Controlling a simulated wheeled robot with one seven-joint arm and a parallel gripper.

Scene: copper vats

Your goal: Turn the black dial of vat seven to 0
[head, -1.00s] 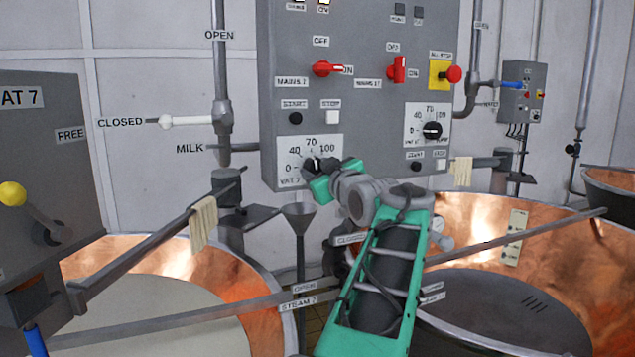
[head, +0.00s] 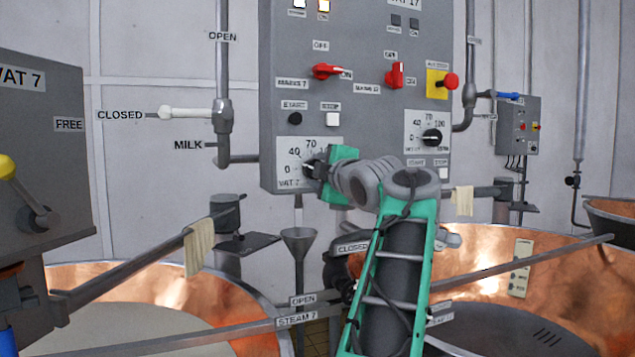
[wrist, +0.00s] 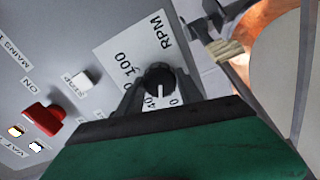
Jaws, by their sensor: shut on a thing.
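The black dial of vat seven (head: 308,169) sits on a white scale plate (head: 290,150) at the lower left of the grey control panel. The plate reads 0, 40, 70 and 100, with VAT 7 below. My gripper (head: 315,171) is shut on the dial and partly covers it in the head view. In the wrist view the dial (wrist: 159,77) lies between the dark fingers of my gripper (wrist: 158,86). Its white pointer line points down in that picture, between the 40 and 0 marks. My green gripper body hides the lower part of that view.
A similar dial (head: 432,137) sits on the panel's right. Red switches (head: 327,72) (head: 396,75), a black start button (head: 295,118) and a white stop button (head: 333,119) are above. Copper vats (head: 150,285) and a rail (head: 200,338) stand in front. A funnel (head: 299,240) is below.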

